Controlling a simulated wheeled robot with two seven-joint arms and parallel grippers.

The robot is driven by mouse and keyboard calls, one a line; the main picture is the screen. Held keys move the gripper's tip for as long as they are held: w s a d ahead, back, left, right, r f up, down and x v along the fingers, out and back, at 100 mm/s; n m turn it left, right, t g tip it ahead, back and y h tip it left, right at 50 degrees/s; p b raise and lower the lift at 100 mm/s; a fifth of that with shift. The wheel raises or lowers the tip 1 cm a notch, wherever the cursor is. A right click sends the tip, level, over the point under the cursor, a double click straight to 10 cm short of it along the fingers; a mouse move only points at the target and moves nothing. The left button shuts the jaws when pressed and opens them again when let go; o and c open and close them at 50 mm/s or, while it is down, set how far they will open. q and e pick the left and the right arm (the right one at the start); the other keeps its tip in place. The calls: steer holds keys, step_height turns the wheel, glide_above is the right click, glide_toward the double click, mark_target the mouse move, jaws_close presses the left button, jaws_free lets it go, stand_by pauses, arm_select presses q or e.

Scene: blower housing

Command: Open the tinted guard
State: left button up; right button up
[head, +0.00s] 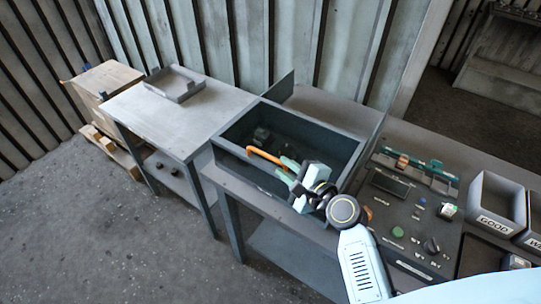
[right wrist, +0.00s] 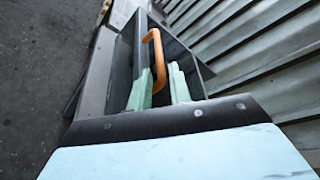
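The tinted guard appears as a dark, box-like enclosure (head: 335,137) on the middle bench, with dim parts visible inside. I cannot tell its see-through panel from its walls. An orange bar handle (head: 268,157) sits at its front left; it also shows in the right wrist view (right wrist: 157,52). My right gripper (head: 286,167) is at the handle's right end, its pale green fingers spread apart. In the right wrist view the gripper (right wrist: 160,82) has the handle's near end between its fingers, with a gap visible. Contact is unclear. My left gripper is not in view.
A control panel (head: 410,215) with buttons and a knob lies right of the enclosure. A GOOD bin (head: 494,222) stands farther right. A side table (head: 150,120) with a grey tray (head: 175,84) is at left. Open floor lies in front.

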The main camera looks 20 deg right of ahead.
mark_target(276, 161)
steer(key=x, duration=0.6)
steer(key=shift+w+a+f, duration=0.15)
steer(key=shift+w, duration=0.2)
jaws_close()
